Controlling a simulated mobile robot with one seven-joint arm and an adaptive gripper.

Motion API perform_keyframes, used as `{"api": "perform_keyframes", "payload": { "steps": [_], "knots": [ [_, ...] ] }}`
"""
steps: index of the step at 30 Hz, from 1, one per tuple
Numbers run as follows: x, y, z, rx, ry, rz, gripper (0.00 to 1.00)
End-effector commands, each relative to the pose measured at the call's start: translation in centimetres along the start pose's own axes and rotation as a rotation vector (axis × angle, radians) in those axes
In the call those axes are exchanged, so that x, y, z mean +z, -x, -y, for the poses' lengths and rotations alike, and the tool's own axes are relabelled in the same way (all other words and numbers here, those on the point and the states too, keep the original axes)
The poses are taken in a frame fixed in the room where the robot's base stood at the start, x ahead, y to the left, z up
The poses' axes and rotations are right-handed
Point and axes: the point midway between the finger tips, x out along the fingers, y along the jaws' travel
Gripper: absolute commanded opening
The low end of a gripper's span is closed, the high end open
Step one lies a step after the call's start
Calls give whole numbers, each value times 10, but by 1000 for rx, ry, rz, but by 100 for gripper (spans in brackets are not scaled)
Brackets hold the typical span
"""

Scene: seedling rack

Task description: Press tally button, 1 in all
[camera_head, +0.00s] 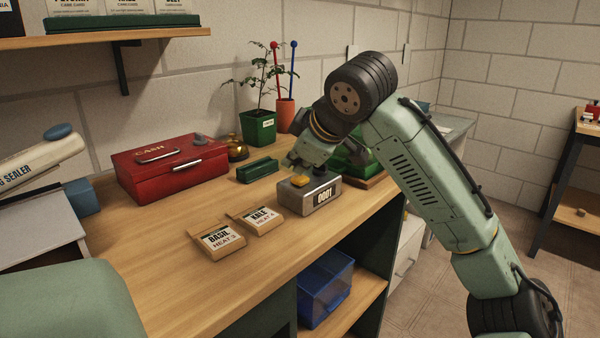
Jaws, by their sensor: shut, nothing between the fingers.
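The tally counter (310,197) is a grey metal box on the wooden bench, near its front edge. Its front display reads 0001. A yellow button (300,181) sits on its top, toward the left. My gripper (297,163) is shut and empty, pointing down just above and behind the button. A gap seems to show between the fingertips and the button, but I cannot tell its exact size. My wrist hides part of what stands behind the counter.
Two seed packets, basil (221,240) and kale (260,219), lie left of the counter. A red cash box (170,166), a green card holder (257,170), a brass bell (236,149) and a potted seedling (258,128) stand behind. A blue bin (325,287) sits on the shelf below.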

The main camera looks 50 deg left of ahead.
Motion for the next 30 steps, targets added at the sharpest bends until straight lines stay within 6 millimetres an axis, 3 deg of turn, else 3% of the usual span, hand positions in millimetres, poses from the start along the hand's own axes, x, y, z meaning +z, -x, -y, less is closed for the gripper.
{"api": "perform_keyframes", "payload": {
  "steps": [16,30],
  "knots": [
    [-6,8,-6,1,0,-1,0],
    [-29,40,-29,0,0,-2,0]
  ]
}}
